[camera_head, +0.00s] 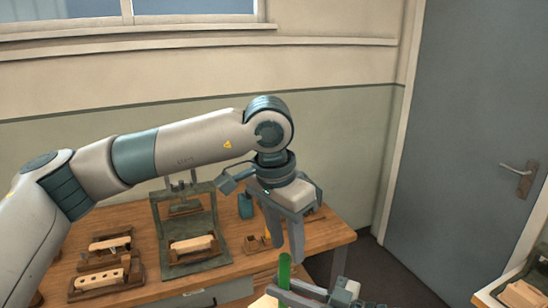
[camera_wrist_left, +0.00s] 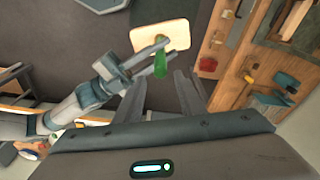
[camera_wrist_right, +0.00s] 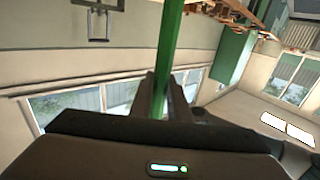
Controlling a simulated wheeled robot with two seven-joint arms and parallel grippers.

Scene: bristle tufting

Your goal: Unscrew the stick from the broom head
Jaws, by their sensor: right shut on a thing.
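The green stick (camera_head: 285,272) stands roughly upright at the bottom of the head view. My right gripper (camera_head: 311,290) is shut on it; the right wrist view shows the stick (camera_wrist_right: 171,45) between its fingers. The pale broom head (camera_wrist_left: 176,32) is partly visible beyond the stick in the left wrist view, and only a corner (camera_head: 265,301) shows in the head view. Their joint is hidden. My left gripper (camera_head: 287,250) points down, open and empty, just above the stick's top. In the left wrist view the stick's end (camera_wrist_left: 160,66) appears between its spread fingers.
A wooden workbench (camera_head: 215,278) behind holds wooden trays with blocks and a dark green press frame (camera_head: 222,232). Another table with a block (camera_head: 522,294) stands at the lower right. A grey door (camera_head: 470,130) is at the right. Floor shows between the tables.

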